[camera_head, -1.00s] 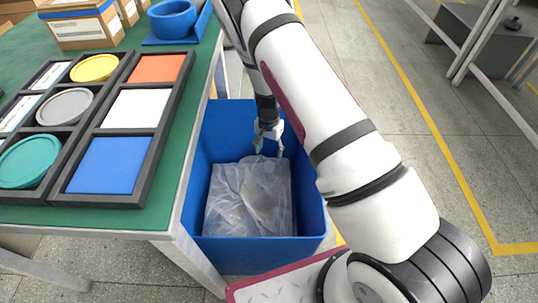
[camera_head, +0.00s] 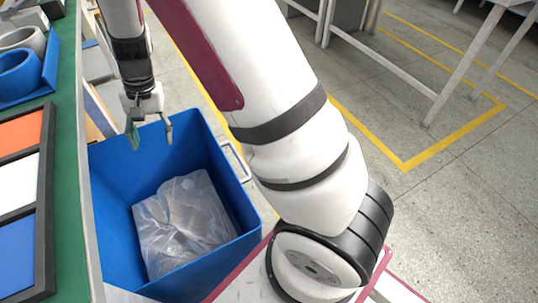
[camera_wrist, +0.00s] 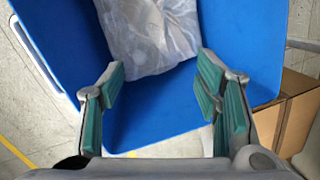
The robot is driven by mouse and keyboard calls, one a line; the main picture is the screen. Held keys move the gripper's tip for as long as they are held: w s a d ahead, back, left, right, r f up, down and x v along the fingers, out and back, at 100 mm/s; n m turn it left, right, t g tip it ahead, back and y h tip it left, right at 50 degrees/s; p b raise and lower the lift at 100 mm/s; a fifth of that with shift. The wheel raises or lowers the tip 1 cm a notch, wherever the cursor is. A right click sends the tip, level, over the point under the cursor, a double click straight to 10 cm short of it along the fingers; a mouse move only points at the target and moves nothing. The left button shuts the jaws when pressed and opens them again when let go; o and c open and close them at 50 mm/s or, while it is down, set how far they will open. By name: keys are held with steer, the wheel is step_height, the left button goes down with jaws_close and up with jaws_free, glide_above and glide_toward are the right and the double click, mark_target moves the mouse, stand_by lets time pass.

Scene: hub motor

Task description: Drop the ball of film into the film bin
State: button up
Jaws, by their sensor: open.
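The film bin (camera_head: 115,195) is a deep blue open box on the floor beside the green table. Crumpled translucent film (camera_head: 185,222) lies low inside it; I cannot pick out a separate ball from the rest of it. My gripper (camera_head: 151,138) is open and empty, pointing down near the bin's far rim. In the wrist view my gripper (camera_wrist: 162,78) has its green-padded fingers wide apart, with nothing between them. The film (camera_wrist: 150,35) shows beyond the fingertips, against the bin's blue wall (camera_wrist: 150,125).
The green table (camera_head: 68,130) stands at the left, with a dark tray of coloured panels (camera_head: 22,130) and a blue cup (camera_head: 20,72). A cardboard box (camera_wrist: 290,110) is beside the bin. Open floor with yellow lines lies to the right.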

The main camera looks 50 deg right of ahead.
steer(key=s+r+n, duration=0.4)
steer(key=s+r, duration=1.3)
steer(key=s+d+r+n+h, duration=0.1)
steer(key=s+d, duration=0.1)
steer(key=s, duration=0.7)
steer(key=s+d+r+n+h, duration=0.1)
steer(key=s, duration=0.9)
steer(key=shift+s+d+r+n, duration=0.25)
steer(key=shift+d+r+n, duration=0.05)
steer(key=shift+d, duration=0.1)
